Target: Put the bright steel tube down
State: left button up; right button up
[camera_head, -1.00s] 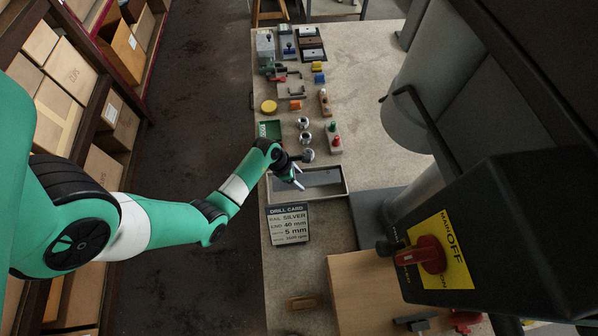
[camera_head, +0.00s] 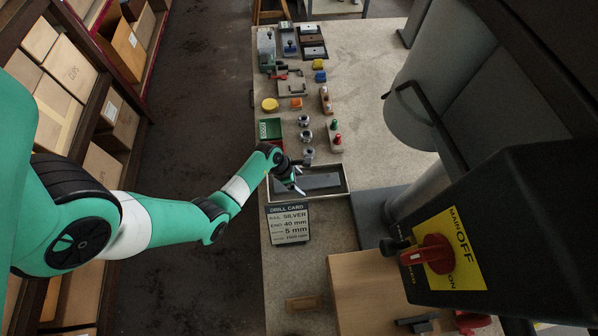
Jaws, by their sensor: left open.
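My left gripper (camera_head: 297,181) is over the left part of a shallow grey tray (camera_head: 347,180). It is open, and I see nothing between its fingers. Three small steel round pieces stand in a row beyond it: a far one (camera_head: 304,121), a middle one (camera_head: 306,136) and a near one (camera_head: 309,153). The near one is just behind the gripper and apart from its fingertips. I cannot tell for sure which is the bright steel tube. My right gripper is not in view.
A drill card (camera_head: 288,224) lies in front of the tray. A green bin (camera_head: 270,129), a yellow disc (camera_head: 270,105) and a block with red and green knobs (camera_head: 335,138) stand farther back. A machine with a red switch (camera_head: 437,253) is at right. The back right bench is clear.

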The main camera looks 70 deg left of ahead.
pick_arm(q)
jog(key=shift+r, duration=0.25)
jog(key=p+v, duration=0.4)
jog(key=v, duration=0.7)
jog(key=shift+s+r, duration=0.2)
jog(key=shift+r, duration=0.1)
